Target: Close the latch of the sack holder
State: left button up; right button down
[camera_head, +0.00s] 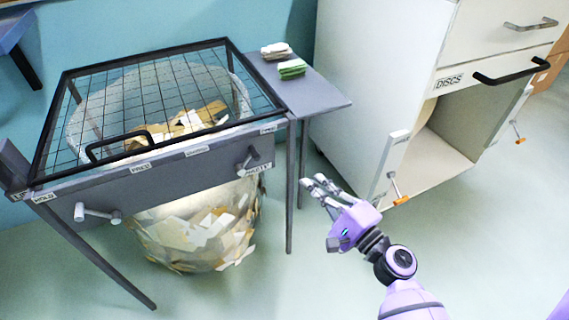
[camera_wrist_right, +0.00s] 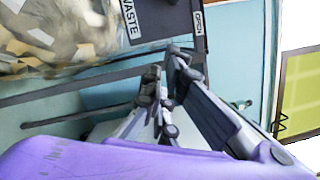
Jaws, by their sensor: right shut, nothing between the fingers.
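The sack holder is a dark grey frame (camera_head: 165,178) with a black wire-mesh lid (camera_head: 150,95) lying over a clear sack (camera_head: 195,235) of paper scraps. Its front panel carries two levers. The right lever (camera_head: 247,161) stands tilted upward between a small label and the "OPEN" label, above the "WASTE" label; the left lever (camera_head: 97,213) lies sideways between "HOLD" and "FREE". My right gripper (camera_head: 318,184) is shut and empty, right of the holder and clear of both levers. The right wrist view shows its fingers (camera_wrist_right: 164,78) below the "OPEN" label. My left gripper is out of view.
A grey side shelf (camera_head: 318,95) with folded cloths (camera_head: 290,68) adjoins the holder's right side, with thin legs below. A white cabinet (camera_head: 385,75) with an open lower compartment stands at the right. The floor in front is clear.

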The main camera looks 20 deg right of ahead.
aim_at(266, 149)
jog(key=w+a, duration=0.1)
jog(key=w, duration=0.2)
jog(key=w+a+r+p, duration=0.1)
jog(key=w+a, duration=0.1)
jog(key=w, duration=0.1)
jog(key=w+a+r, duration=0.1)
jog(key=w+a, duration=0.1)
jog(key=w, duration=0.1)
jog(key=shift+w+a+r, duration=0.1)
jog(key=shift+w+r, duration=0.1)
jog(key=shift+a+p, duration=0.3)
jog(key=shift+a, duration=0.2)
jog(key=shift+r, duration=0.15)
jog(key=shift+r+n+p, duration=0.2)
jog(key=shift+n+p, duration=0.1)
